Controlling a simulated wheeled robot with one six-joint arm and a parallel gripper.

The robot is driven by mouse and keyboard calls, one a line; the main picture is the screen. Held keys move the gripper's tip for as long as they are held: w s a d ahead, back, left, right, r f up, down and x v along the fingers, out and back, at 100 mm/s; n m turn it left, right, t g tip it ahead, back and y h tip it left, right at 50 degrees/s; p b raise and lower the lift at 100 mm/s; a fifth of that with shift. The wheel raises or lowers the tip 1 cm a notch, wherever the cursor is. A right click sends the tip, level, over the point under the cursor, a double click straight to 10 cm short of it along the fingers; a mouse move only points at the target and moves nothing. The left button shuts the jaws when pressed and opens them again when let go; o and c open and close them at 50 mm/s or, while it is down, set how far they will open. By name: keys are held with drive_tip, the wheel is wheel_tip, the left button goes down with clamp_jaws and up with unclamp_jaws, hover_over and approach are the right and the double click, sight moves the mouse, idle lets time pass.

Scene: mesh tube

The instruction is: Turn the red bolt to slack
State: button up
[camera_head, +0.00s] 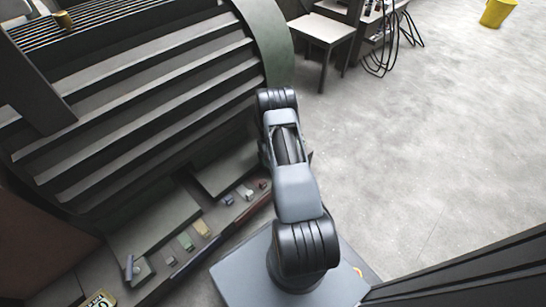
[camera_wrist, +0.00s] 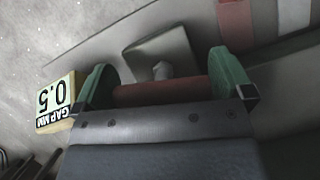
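In the wrist view my gripper (camera_wrist: 165,85) has its two green-padded fingers wide apart. A dark red bar (camera_wrist: 160,93) spans the view between them, and I cannot tell whether it touches the pads. Just beyond is a grey bolt-like knob (camera_wrist: 162,70) on a square grey plate (camera_wrist: 175,48). The knob also shows in the head view (camera_head: 129,266) at the lower left. No clearly red bolt shows; small knobs (camera_head: 246,192) along the machine's edge are too small for sure colours. In the head view my arm hides the gripper.
A dark red rail (camera_head: 235,222) runs along the machine's front. Slatted machine (camera_head: 140,100) fills the left.

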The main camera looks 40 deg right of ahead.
drive_tip(key=shift+r, duration=0.35)
wheel_tip(320, 180, up, 3)
drive_tip(key=shift+f+p, duration=0.15)
drive_tip(key=shift+p, duration=0.6)
drive_tip(key=s+a+r+p, duration=0.6)
drive_tip(key=s+r, duration=0.3)
drive_tip(key=s, duration=0.3)
drive_tip(key=shift+s+r+p, duration=0.3)
drive_tip(key=shift+a, duration=0.1)
